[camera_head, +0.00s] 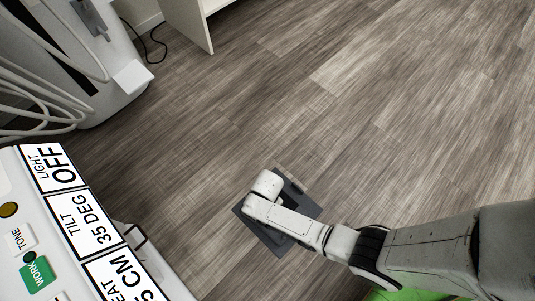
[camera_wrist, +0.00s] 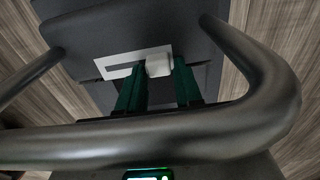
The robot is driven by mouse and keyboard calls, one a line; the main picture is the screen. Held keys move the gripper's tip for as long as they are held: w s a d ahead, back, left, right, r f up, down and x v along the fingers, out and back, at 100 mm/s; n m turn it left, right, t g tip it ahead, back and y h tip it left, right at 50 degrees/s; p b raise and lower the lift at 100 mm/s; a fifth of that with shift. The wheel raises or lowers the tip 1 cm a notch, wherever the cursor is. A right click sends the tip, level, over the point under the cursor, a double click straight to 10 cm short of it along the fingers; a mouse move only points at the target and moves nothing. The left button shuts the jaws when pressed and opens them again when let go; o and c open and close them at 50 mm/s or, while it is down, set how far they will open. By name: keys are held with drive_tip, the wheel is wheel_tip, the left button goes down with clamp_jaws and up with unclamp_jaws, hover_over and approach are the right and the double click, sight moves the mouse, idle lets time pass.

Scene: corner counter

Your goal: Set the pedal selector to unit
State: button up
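The dark pedal (camera_head: 308,203) lies on the floor in the head view, partly hidden under my wrist. In the wrist view the pedal's dark body (camera_wrist: 205,48) carries a pale slotted plate (camera_wrist: 118,66) with a white selector knob (camera_wrist: 158,66) at the slot's right part. My gripper (camera_wrist: 159,72) has its green fingertips on either side of the knob, with no clear gap seen. Its tips are hidden from the head view. No unit marking is legible on the plate.
A curved metal bar (camera_wrist: 270,75) arches across the wrist view in front of the pedal. A white panel (camera_head: 110,248) with printed settings stands at the left. A white machine with hoses (camera_head: 105,75) and a cabinet (camera_head: 190,22) are behind. The wood floor (camera_head: 400,110) is clear at the right.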

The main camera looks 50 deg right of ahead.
clamp_jaws()
drive_tip(key=s+p, duration=0.3)
drive_tip(key=s, duration=0.2)
drive_tip(key=shift+s+d+r+p, duration=0.15)
drive_tip(key=shift+s+p, duration=0.1)
drive_tip(key=shift+p, duration=0.15)
drive_tip(key=shift+s+f, duration=0.2)
drive_tip(key=shift+s, duration=0.3)
drive_tip(key=shift+o, duration=2)
unclamp_jaws()
